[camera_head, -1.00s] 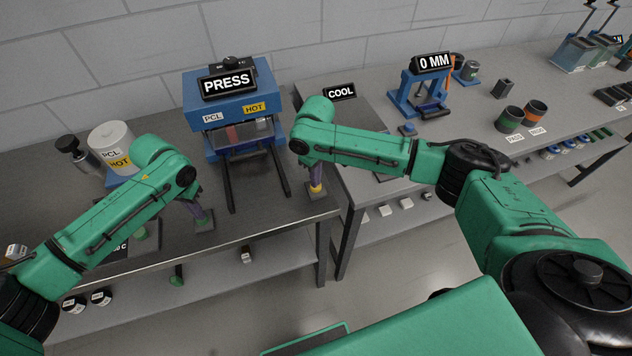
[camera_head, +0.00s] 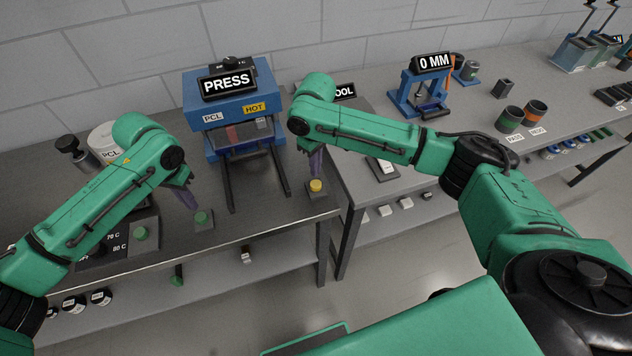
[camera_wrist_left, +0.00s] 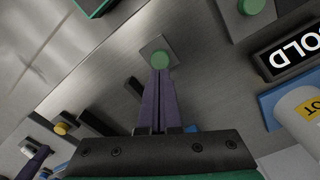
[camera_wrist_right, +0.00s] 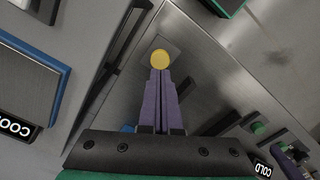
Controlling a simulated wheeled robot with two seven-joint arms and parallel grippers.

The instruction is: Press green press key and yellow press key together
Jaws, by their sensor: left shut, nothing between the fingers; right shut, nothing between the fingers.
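The green press key (camera_head: 201,218) is a round green button on a small grey base, at the bench's front edge, left of the press. The yellow press key (camera_head: 316,185) sits on a similar base right of the press. My left gripper (camera_head: 193,205) is shut and empty, its purple fingertips just above and left of the green key. In the left wrist view the green key (camera_wrist_left: 161,60) shows just past the fingertips. My right gripper (camera_head: 318,174) is shut and empty, close above the yellow key, which also shows in the right wrist view (camera_wrist_right: 160,59). Contact cannot be made out.
The blue press (camera_head: 228,105) stands behind and between the keys, with two dark rails reaching forward. Another green button (camera_head: 141,233) is on a panel at the left. A white PCL drum (camera_head: 104,138) stands behind my left arm. A gap separates this bench from the right one.

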